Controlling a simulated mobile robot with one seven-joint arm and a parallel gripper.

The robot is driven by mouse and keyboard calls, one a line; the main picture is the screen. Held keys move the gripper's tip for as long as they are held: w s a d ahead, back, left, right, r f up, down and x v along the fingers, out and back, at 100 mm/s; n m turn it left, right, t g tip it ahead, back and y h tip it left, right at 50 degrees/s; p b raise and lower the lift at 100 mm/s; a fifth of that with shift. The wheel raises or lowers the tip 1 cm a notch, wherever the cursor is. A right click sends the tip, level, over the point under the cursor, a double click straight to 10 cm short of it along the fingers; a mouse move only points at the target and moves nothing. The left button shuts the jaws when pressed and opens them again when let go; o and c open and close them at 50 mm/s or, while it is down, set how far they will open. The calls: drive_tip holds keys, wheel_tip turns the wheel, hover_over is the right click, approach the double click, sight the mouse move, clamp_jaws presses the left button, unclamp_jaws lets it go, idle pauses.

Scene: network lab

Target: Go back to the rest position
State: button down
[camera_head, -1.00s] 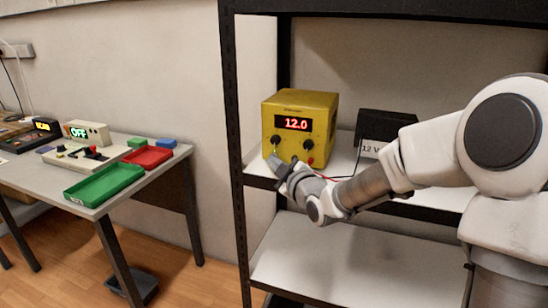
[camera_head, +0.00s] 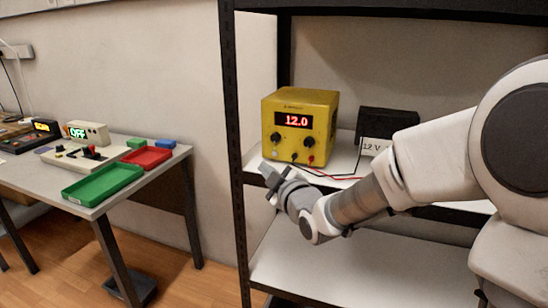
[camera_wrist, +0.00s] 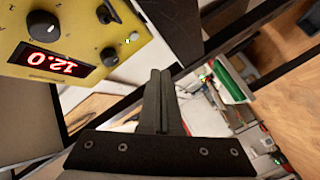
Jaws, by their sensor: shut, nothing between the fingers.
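My gripper (camera_head: 268,172) is shut and empty, in front of the left part of the rack's middle shelf. Its closed fingers (camera_wrist: 160,98) point up the wrist view. The yellow power supply (camera_head: 321,112) stands on the shelf just behind and right of my gripper, with a gap between them. Its display reads 12.0, and two knobs and the lower terminals show. In the wrist view the power supply (camera_wrist: 88,22) is at the upper left, upside down.
A black box (camera_head: 388,122) labelled 12 V stands right of the power supply, joined by red and black leads. The rack's black post (camera_head: 232,130) is left of my gripper. A table with a green tray (camera_head: 103,184) and red tray (camera_head: 147,158) stands further left.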

drive_tip(key=shift+s+a, duration=0.25)
drive_tip(key=shift+s, duration=0.55)
drive_tip(key=shift+d, duration=0.1)
drive_tip(key=s+d+r+m+g+h, duration=0.35)
drive_tip(key=s+d+m+h, duration=0.35)
drive_tip(key=d, duration=0.6)
drive_tip(key=s+d+f+m+g, duration=0.2)
drive_tip(key=s+f+m+g, duration=0.15)
drive_tip(key=s, duration=0.85)
drive_tip(key=s+d+f+m+g, duration=0.1)
drive_tip(key=s+f+m+g, duration=0.3)
drive_tip(key=s, duration=0.7)
wheel_tip(320, 180, up, 25)
drive_tip(key=t+p, duration=0.1)
drive_tip(key=p, duration=2.3)
drive_tip(key=shift+d+h, duration=0.2)
drive_tip(key=shift+h, duration=0.1)
drive_tip(key=shift+m, duration=0.25)
